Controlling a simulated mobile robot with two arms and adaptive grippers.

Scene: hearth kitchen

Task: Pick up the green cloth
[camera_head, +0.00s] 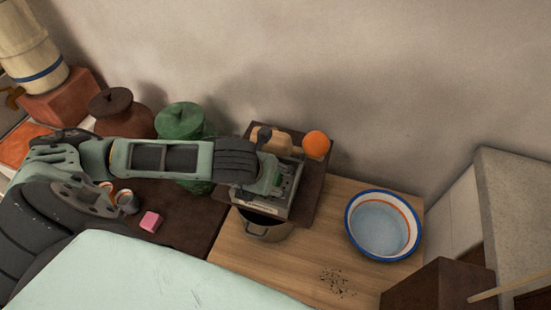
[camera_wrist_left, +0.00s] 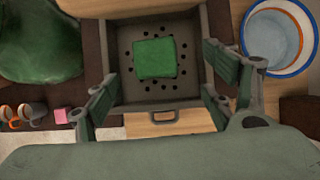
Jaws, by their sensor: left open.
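The green cloth (camera_wrist_left: 155,58) is a small folded square. It lies flat on the bottom of a dark square container (camera_wrist_left: 185,95) with a ring of small holes, in the left wrist view. In the head view my left gripper (camera_head: 280,190) hangs over this container (camera_head: 316,178), and the arm hides the cloth. In the wrist view my left gripper (camera_wrist_left: 162,85) is open, with one finger on each side of the container and the cloth between and beyond them. Nothing is held. My right gripper is not in view.
A blue-rimmed basin (camera_head: 383,226) stands to the right on the wooden counter (camera_head: 290,272). An orange ball (camera_head: 316,145) is at the container's back edge. A green lidded jar (camera_head: 180,121), a brown jar (camera_head: 122,118) and a pink block (camera_head: 150,222) are to the left.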

